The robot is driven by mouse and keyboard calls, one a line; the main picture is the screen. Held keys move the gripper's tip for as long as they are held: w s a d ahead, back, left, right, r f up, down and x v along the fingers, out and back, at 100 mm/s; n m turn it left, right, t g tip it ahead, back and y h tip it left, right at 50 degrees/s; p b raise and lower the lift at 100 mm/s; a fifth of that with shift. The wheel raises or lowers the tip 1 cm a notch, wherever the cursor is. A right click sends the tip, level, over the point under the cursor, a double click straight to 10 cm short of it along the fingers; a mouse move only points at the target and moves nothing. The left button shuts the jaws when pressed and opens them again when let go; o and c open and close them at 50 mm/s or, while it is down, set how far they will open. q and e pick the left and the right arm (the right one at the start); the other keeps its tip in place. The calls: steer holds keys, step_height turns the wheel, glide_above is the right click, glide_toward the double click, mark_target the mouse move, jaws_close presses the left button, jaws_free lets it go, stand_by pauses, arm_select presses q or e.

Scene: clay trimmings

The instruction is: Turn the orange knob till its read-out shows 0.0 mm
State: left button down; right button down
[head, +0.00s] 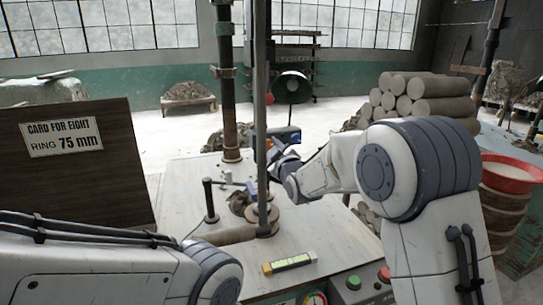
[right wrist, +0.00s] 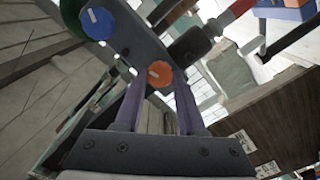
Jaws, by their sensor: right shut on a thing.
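The orange knob (right wrist: 159,74) sits on a dark grey bar, with a pale pointer mark on its face. My right gripper (right wrist: 160,88) has its two fingers on either side of the knob and is shut on it. In the head view the right gripper (head: 277,160) is beside the upright post above the bench; the orange knob is hidden there. A blue knob (right wrist: 98,23) is on the same bar, up and left of the orange one. I cannot see the orange knob's read-out. My left arm shows at the lower left of the head view, its gripper out of view.
A thin upright post (head: 260,100) stands on the pale bench (head: 310,230). A yellow-ended level (head: 289,263) lies near the front, by a green button (head: 353,282) and a red button (head: 384,274). A dark board (head: 85,175) carries a "RING 75 mm" card (head: 62,137).

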steer(key=shift+n, duration=0.3)
steer(key=c, duration=0.5)
jaws_free()
steer(key=shift+s, duration=0.1)
steer(key=b+v, duration=0.3)
steer(key=v, duration=0.7)
steer(key=shift+s, duration=0.1)
